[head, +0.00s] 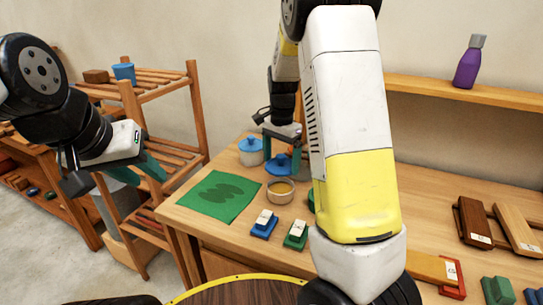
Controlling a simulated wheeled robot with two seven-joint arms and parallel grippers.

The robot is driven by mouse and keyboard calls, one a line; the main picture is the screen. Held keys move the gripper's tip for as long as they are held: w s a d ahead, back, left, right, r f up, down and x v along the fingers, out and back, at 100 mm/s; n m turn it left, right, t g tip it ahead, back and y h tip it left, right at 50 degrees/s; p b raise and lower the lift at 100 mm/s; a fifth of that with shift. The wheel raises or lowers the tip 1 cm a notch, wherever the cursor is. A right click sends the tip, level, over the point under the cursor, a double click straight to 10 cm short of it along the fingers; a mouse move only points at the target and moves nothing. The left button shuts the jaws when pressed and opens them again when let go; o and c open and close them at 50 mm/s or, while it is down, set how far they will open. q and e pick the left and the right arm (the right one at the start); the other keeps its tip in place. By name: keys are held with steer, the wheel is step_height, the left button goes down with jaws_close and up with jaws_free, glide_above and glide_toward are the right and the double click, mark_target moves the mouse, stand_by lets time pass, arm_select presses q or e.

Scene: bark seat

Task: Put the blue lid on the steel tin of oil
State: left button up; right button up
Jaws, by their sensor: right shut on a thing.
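My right gripper (282,150) is shut on a blue lid (278,165) with a knob, above the workbench. Just below and in front of the lid stands a small round open tin (280,196) with amber oil in it. The lid looks apart from the tin, though the gap is hard to judge. Another pale container (250,158) with a blue lid on it stands behind, to the left. My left gripper (132,182) is open and empty, left of the bench, in front of the wooden rack. My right arm hides part of the bench.
A green cloth (221,199) lies at the bench's left edge. A blue block (264,223) and a green block (297,234) with pale tops lie in front of the tin. Wooden boards (505,225) lie at right. A purple bottle (469,63) stands on the shelf.

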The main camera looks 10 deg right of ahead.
steer(key=shift+w+d+f, duration=0.15)
steer(key=shift+w, duration=0.3)
steer(key=shift+f, duration=3.2)
steer(key=shift+f, duration=0.6)
steer(key=o, duration=1.1)
steer(key=shift+r, duration=0.1)
steer(key=shift+r, duration=3.4)
steer(key=shift+s, duration=0.1)
